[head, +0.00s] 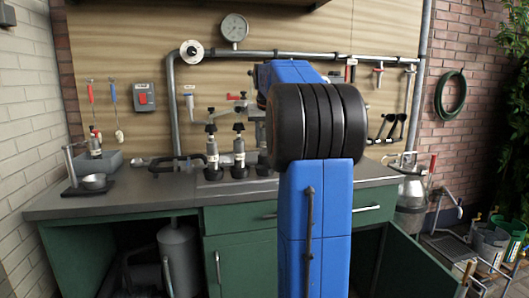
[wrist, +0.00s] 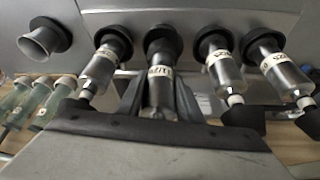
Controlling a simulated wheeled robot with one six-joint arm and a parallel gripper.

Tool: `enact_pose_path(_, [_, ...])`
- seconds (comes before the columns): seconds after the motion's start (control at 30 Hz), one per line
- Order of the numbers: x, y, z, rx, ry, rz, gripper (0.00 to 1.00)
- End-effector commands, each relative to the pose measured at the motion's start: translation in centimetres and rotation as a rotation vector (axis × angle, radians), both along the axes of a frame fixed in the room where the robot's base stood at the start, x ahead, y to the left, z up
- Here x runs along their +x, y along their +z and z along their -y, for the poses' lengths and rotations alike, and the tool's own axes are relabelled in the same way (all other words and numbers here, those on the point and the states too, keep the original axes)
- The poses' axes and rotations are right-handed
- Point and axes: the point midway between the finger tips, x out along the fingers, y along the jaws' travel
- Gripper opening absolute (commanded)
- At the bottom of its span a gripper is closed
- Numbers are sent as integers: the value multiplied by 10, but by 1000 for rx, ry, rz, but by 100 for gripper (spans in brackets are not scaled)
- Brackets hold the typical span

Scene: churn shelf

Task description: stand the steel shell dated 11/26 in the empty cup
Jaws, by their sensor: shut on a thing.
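My gripper (wrist: 160,98) is shut on the middle shell (wrist: 160,88), one dark finger on each side. Its pale label seems to begin with 11, but the rest is not clear. A black cup (wrist: 160,40) shows at that shell's far end; I cannot tell whether the shell is seated in it. At the far left, a flared steel piece (wrist: 36,42) sits in a black ring with no shell in it. In the head view my arm hides my gripper.
Neighbouring shells (wrist: 100,70) and (wrist: 222,68) stand close on both sides of the held one. In the head view, two shells (head: 212,145) and (head: 239,146) stand on the grey counter (head: 130,195), with a grey tray (head: 100,163) further left.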

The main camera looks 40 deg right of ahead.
Motion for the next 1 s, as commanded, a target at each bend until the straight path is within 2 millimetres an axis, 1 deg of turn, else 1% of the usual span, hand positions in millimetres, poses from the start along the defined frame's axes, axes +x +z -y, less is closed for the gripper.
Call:
enact_pose_path(0.07, [0, -6, 0, 0, 0, 0, 1])
enact_pose_path(0.3, [-1, -36, 0, 1, 0, -1, 1])
enact_pose_path(0.67, [0, -40, 0, -1, 0, 1, 1])
enact_pose_path(0.7, [0, -41, 0, 0, 0, 0, 35])
enact_pose_path(0.77, [0, -41, 0, -1, 0, 1, 50])
enact_pose_path(0.8, [0, -41, 0, -1, 0, 1, 52])
enact_pose_path(1.0, [0, -41, 0, 0, 0, 0, 52])
